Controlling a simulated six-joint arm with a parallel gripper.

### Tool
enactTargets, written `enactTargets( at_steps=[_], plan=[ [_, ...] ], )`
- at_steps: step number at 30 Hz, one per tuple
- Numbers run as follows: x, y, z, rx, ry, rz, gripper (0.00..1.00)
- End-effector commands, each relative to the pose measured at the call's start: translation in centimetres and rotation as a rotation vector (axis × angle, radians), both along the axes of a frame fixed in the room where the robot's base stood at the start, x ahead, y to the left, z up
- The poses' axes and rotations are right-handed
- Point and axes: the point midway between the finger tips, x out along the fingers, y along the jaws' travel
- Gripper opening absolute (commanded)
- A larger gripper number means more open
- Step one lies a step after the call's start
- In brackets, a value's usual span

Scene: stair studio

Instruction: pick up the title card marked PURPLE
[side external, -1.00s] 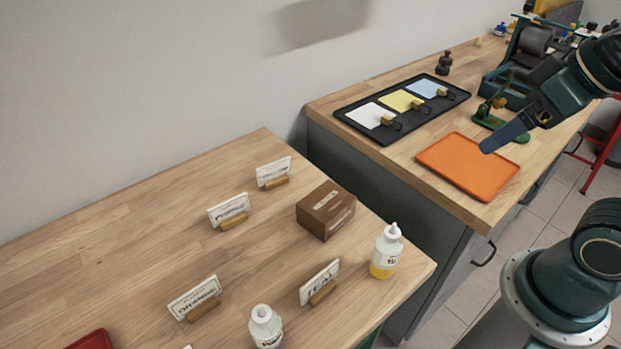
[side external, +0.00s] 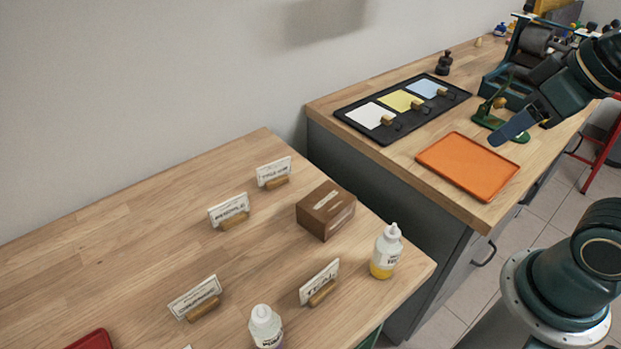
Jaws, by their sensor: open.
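Several white title cards stand upright in small wooden holders on the near wooden table. The front right card (side external: 320,277) reads TEAL. The front left card (side external: 195,293) looks like ORANGE. The lettering on the middle card (side external: 229,208) and the back card (side external: 274,170) is too small and blurred to read surely; the middle one may be PURPLE. My gripper (side external: 512,127) is open at upper right, above the far bench near the orange tray, well away from the cards. Nothing shows between its fingers.
A brown box (side external: 325,212), a bottle with yellow contents (side external: 387,252) and a white bottle (side external: 265,327) stand among the cards. A red object (side external: 92,340) is at the front edge. The far bench holds an orange tray (side external: 467,166) and black tray (side external: 375,132). A gap separates the tables.

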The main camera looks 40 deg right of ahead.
Motion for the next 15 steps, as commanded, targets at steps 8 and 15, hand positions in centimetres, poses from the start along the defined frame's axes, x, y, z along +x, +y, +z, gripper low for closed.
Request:
enactTargets(
  at_steps=[8, 15],
  plan=[
    [0.1, 0.1, 0.1, -0.001, 0.001, 0.005, 0.53],
    [2.0, 0.8, 1.0, -0.011, 0.015, 0.074, 0.53]
  ],
)
